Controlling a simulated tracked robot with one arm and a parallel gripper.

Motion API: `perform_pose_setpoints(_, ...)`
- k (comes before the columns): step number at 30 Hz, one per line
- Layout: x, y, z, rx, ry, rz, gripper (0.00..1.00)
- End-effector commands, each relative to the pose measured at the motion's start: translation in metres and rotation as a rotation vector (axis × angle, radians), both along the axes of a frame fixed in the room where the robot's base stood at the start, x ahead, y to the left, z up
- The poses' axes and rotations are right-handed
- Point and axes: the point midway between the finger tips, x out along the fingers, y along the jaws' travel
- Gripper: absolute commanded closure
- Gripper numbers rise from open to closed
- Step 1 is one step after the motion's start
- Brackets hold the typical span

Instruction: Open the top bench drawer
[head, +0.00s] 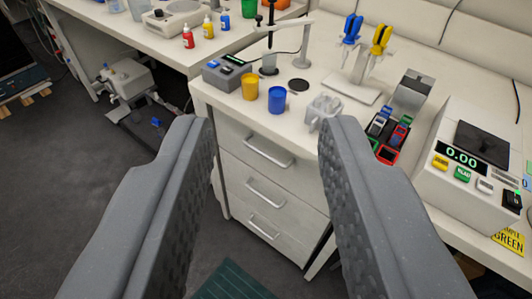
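The bench drawer unit is white with three stacked drawers, seen between my gripper's fingers in the head view. The top drawer (256,143) looks closed, with a pale bar handle (267,153) across its front. The middle drawer handle (265,193) and the bottom drawer handle (263,226) show below it. My gripper (263,128) is open and empty, with its two grey textured fingers wide apart. The fingers appear in front of the drawers, apart from the handle. The right finger hides part of the drawer unit's right side.
On the bench top (222,102) above the drawers stand a yellow cup (249,87), a blue cup (277,100) and a grey box (227,75). A pipette stand (352,88) and a balance (465,160) are farther right. Dark floor lies left of the drawers.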

Motion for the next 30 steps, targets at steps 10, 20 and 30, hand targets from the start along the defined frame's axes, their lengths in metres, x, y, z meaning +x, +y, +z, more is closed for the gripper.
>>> perform_pose_setpoints(10,0.141,0.024,-0.071,-0.276,-0.097,0.136,0.68)
perform_pose_setpoints(20,0.241,0.042,-0.181,-0.597,-0.212,0.158,0.68)
perform_pose_setpoints(30,0.282,0.051,-0.313,-0.969,-0.258,0.071,0.68)
